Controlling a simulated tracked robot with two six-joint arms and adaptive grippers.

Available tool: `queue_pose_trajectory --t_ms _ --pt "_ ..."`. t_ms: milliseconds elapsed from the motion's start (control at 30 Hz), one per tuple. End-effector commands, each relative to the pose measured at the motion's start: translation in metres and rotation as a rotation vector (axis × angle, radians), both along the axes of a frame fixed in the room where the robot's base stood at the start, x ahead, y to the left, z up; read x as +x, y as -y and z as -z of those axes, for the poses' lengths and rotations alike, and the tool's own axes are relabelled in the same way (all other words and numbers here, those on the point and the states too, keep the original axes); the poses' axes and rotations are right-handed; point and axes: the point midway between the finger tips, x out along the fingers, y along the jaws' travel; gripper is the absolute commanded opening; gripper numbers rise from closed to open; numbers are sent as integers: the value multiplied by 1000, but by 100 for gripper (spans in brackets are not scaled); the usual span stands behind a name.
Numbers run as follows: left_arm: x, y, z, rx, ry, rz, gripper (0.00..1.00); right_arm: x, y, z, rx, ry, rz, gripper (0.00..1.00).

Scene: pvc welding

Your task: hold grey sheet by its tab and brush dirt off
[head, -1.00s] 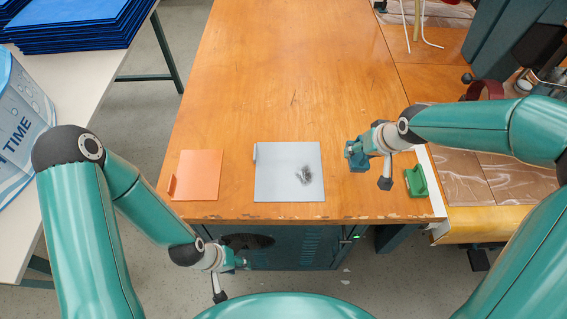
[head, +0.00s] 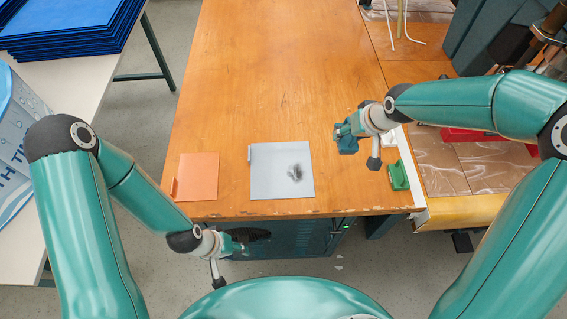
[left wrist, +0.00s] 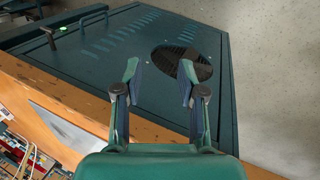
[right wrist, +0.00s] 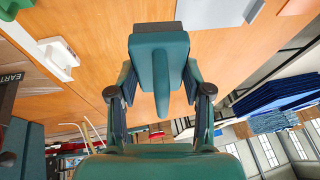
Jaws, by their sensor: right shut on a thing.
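The grey sheet (head: 270,180) lies flat on the wooden table near its front edge. A dark smudge of dirt (head: 295,173) is on its right part, and a small upright tab (head: 249,154) is at its left edge. My right gripper (head: 352,130) is shut on a teal brush-like block (head: 347,145), to the right of the sheet and apart from it; the block (right wrist: 158,55) also fills the right wrist view, bristles not clear. My left gripper (head: 240,245) is open and empty in front of the table edge, below the sheet; its spread fingers (left wrist: 158,85) show in the left wrist view.
An orange sheet (head: 197,178) with a tab lies left of the grey one. A green piece (head: 398,176) stands at the table's right front edge, and a white piece (right wrist: 58,55) shows in the right wrist view. The table's middle and back are clear.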

Motion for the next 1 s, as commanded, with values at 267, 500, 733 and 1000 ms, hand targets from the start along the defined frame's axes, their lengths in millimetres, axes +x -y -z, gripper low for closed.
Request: queue_pose_trajectory --t_ms 267,500,733,1000 --pt "2 0 2 1 -5 10 48 0 0 2 0 0 0 17" --pt "21 4 2 -8 -68 113 48 0 0 2 0 0 0 17" --pt "53 20 -19 -90 -168 290 48 0 0 1 0 0 0 17" --pt "82 45 -67 -245 -232 479 48 0 0 1 0 1 0 17"
